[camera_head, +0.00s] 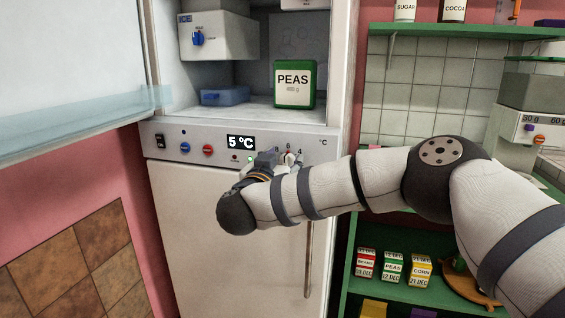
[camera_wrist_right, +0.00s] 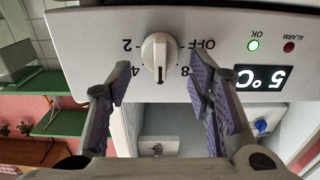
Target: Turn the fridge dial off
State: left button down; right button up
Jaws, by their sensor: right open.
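The fridge dial (camera_wrist_right: 159,57) is a white knob on the fridge's grey control panel (camera_wrist_right: 100,35). In the wrist view, which is upside down, the labels 2, 4, 8 and OFF show around it. Its dark pointer mark is at the picture's lower side, between 4 and 8. My right gripper (camera_wrist_right: 160,80) is open, with one purple-padded finger on each side of the dial's lower part in the picture; I cannot tell if they touch it. In the head view my right gripper (camera_head: 274,160) is at the panel and partly hides the dial. My left gripper is not in view.
The panel also has a 5 °C display (camera_head: 241,142), a blue knob (camera_head: 185,147) and a red knob (camera_head: 208,150). A green PEAS box (camera_head: 294,85) stands inside the open fridge above. The open door (camera_head: 70,70) is at left, green shelves (camera_head: 440,288) at right.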

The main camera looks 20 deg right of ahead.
grip_shut()
jog(key=shift+r, duration=0.1)
